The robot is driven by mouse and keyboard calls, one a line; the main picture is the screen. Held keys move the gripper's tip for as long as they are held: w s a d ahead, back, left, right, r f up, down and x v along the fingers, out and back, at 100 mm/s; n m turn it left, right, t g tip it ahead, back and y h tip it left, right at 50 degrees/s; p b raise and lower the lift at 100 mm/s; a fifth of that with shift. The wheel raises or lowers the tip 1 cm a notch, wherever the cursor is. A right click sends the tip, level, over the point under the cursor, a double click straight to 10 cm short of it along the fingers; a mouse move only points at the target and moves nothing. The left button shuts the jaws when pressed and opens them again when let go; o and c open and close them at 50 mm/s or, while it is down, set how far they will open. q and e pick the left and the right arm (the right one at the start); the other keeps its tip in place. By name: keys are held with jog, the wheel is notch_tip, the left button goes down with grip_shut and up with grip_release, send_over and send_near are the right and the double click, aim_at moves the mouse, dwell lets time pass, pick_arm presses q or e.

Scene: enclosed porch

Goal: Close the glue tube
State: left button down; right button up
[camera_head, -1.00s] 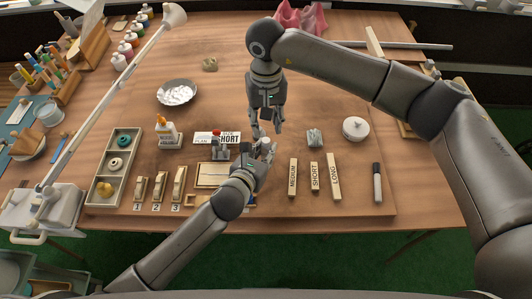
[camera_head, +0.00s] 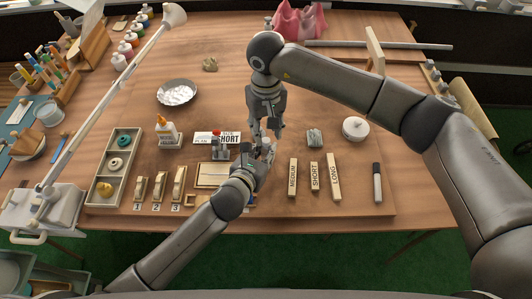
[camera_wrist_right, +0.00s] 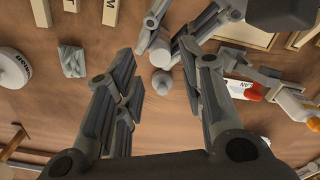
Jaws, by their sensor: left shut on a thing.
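My left gripper (camera_head: 265,153) is shut on a pale, short cylindrical tube (camera_wrist_right: 160,48), which shows in the right wrist view. Its fingers also show there, at the top middle. A small rounded grey-white piece (camera_wrist_right: 162,82) sits just below the tube in that view; I cannot tell whether it is joined to the tube or is a separate cap. My right gripper (camera_wrist_right: 165,92) is open, pointing down from above, with the rounded piece between its spread fingers. In the head view the right gripper (camera_head: 267,135) largely hides the tube.
A white glue bottle with orange tip (camera_head: 167,133) stands left of a sign (camera_head: 230,139) and small clamp (camera_head: 220,150). Labelled wooden blocks (camera_head: 314,177), a grey crumpled lump (camera_head: 314,137), a white lidded pot (camera_head: 355,128) and a marker (camera_head: 377,183) lie to the right.

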aim_at(266, 152)
jog(key=shift+f, duration=1.5)
grip_shut()
jog(key=shift+m, duration=1.7)
jog(key=shift+o, duration=0.2)
grip_release()
